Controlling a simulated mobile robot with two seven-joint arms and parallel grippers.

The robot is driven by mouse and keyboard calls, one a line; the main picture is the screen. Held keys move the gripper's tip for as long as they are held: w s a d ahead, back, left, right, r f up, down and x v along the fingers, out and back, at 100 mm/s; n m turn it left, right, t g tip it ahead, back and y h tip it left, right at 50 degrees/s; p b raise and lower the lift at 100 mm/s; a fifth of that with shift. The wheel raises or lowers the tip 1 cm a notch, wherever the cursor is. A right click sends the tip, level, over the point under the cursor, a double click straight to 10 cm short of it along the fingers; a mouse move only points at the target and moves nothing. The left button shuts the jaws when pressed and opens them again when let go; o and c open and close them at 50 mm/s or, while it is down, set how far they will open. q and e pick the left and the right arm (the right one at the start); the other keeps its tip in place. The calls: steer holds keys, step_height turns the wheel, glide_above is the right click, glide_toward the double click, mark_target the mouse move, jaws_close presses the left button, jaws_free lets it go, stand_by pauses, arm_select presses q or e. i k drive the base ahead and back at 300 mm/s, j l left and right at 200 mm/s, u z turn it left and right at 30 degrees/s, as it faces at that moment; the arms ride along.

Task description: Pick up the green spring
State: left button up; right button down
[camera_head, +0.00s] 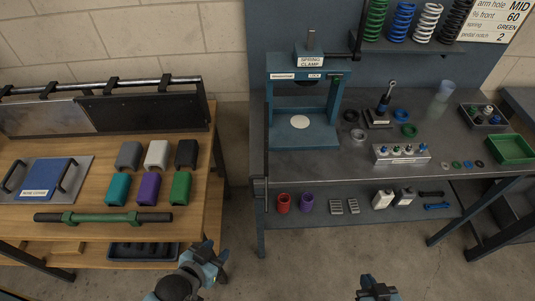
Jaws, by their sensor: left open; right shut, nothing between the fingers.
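The green spring (374,21) is the leftmost of several springs standing upright on the raised shelf (420,47) at the top right. Its upper end is cut off by the picture's edge. My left gripper (209,252) is open and empty, low in the picture by the wooden bench's right end. My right gripper (374,281) is shut and empty at the bottom edge, in front of the metal bench. Both grippers are far below the spring and apart from it.
Blue (402,22), white (427,23) and black (456,22) springs stand to the green one's right. The blue spring clamp press (303,140) stands left of and below it. The metal bench (340,166) holds rings, a tool stand and trays. Open floor lies before it.

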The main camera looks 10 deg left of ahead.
mark_target(368, 33)
steer(key=j, duration=0.3)
steer(key=k+j, duration=0.1)
steer(key=j, duration=0.25)
steer(key=i+l, duration=0.1)
steer(key=l, duration=0.35)
steer(key=i+l, duration=0.1)
steer(key=l, duration=0.35)
steer(key=i+l, duration=0.1)
steer(key=l, duration=0.35)
steer(key=i+l, duration=0.1)
steer(key=l, duration=0.25)
steer(key=i+l, duration=0.15)
steer(key=l, duration=0.25)
steer(key=i+l, duration=0.1)
steer(key=l, duration=0.25)
steer(key=i+l, duration=0.15)
steer(key=l, duration=0.2)
steer(key=i+l+u, duration=0.1)
steer(key=l, duration=0.25)
